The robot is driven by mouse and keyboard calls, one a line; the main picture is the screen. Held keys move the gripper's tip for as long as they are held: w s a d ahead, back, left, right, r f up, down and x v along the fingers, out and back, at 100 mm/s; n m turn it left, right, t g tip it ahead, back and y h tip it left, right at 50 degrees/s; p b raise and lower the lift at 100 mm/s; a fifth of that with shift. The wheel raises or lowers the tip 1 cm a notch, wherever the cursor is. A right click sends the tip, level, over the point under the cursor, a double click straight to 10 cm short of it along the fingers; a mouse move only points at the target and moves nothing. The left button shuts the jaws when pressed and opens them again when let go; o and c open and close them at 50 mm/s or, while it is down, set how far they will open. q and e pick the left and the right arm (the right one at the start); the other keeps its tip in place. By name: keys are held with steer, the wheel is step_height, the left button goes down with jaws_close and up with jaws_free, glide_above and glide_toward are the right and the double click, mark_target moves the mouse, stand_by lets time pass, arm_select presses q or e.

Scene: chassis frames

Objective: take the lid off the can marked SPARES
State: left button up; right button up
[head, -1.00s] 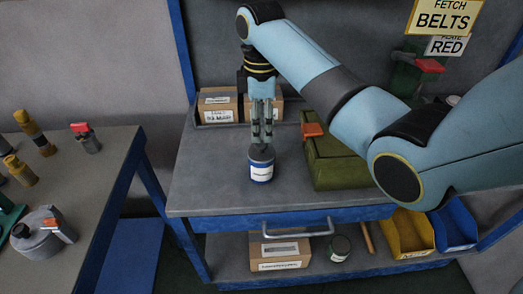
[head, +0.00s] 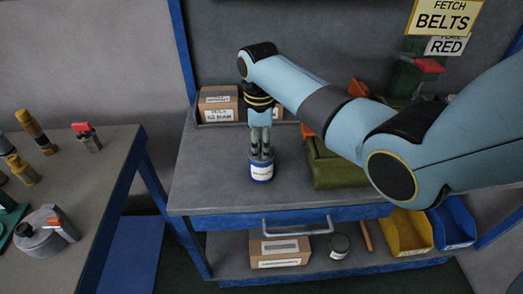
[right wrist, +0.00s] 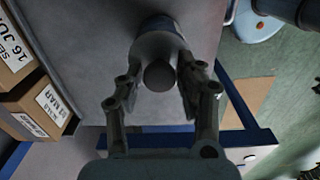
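A small blue can (head: 262,173) with a white label stands upright on the grey workbench top; the label is too small to read. Its grey lid with a dark round knob (right wrist: 159,75) shows in the right wrist view. My right gripper (head: 261,155) points down at the can from directly above, its fingertips at lid height. In the right wrist view my right gripper (right wrist: 158,78) has its fingers spread on either side of the knob, with gaps visible. The fingers partly hide the lid in the head view. My left gripper is not in view.
A cardboard box (head: 218,104) stands behind the can, and a green box (head: 335,170) stands to its right, partly behind my arm. Another can (head: 340,246) sits on the lower shelf beside a carton (head: 280,252). The bench top left of the can is clear.

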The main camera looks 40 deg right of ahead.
jaws_close()
steer(key=shift+r, duration=0.1)
